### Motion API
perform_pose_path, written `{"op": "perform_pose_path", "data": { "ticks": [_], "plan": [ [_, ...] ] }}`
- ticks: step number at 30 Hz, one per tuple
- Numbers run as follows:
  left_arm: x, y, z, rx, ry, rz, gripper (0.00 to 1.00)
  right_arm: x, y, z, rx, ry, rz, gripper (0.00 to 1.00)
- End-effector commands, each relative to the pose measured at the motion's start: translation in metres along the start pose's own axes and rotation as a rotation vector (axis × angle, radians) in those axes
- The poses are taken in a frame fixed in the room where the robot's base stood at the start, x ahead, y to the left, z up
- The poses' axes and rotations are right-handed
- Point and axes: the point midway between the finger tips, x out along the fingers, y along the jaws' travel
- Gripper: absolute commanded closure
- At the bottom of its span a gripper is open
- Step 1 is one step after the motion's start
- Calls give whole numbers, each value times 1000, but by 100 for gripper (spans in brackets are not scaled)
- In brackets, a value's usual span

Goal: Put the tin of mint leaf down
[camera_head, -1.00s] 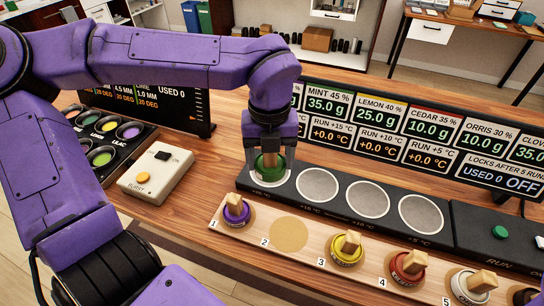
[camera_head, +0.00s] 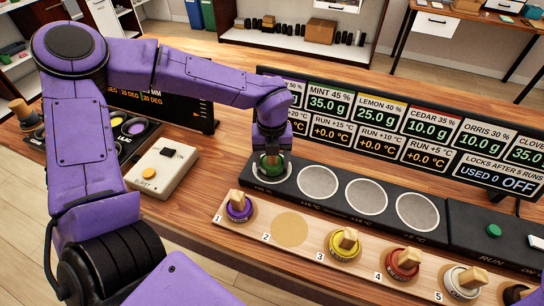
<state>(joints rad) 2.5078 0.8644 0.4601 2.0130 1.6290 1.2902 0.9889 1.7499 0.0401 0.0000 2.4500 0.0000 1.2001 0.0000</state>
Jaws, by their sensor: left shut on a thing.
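The green tin (camera_head: 271,164), which I take for mint leaf, is between the fingers of my left gripper (camera_head: 271,158). The gripper points down and is shut on it. The tin is at the leftmost round pad (camera_head: 268,182) of the dark heater strip; whether its base touches the pad I cannot tell, as fingers hide part of it. Slot 2 (camera_head: 291,229) on the wooden tray (camera_head: 268,238) is an empty round recess. My right gripper is not in view.
Purple (camera_head: 238,206), yellow (camera_head: 345,244), red (camera_head: 403,262) and white (camera_head: 463,281) tins with wooden knobs stand on the tray. The other pads (camera_head: 318,183) in view are bare. A display panel (camera_head: 400,125) stands close behind the strip. A switch box (camera_head: 158,168) is at left.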

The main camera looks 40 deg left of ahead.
Motion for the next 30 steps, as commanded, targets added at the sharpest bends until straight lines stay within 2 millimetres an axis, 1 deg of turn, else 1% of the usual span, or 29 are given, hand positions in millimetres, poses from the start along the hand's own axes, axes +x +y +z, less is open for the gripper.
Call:
{"op": "perform_pose_path", "data": {
  "ticks": [1, 2, 3, 4, 12, 14, 16, 17, 20, 24, 27, 30],
  "plan": [
    [3, 0, 0, 0, 1, 0, 64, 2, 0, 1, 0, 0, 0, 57],
    [3, 0, 0, 0, 1, 0, 28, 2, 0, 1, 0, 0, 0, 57],
    [2, 0, 0, 0, 1, 0, 15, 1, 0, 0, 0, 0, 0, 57],
    [2, 0, 0, 0, 1, 0, 6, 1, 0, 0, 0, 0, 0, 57],
    [1, 0, 0, 0, 0, 0, 6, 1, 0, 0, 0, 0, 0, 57],
    [-3, 0, 0, 0, 0, 0, 6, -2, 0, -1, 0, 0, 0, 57],
    [-10, 0, 1, -1, -3, -2, 6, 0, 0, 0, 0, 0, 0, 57],
    [-16, -1, 1, 0, -4, -3, 6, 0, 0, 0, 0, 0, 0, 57],
    [-40, -1, 1, -1, -4, -5, 6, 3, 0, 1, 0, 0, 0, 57],
    [-77, -1, 1, -2, -5, -3, 6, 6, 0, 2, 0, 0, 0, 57],
    [-99, 0, 1, -1, -3, -2, 6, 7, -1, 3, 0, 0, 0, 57],
    [-113, 0, 0, 0, -2, -1, 6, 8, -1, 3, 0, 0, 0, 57]
  ]
}}
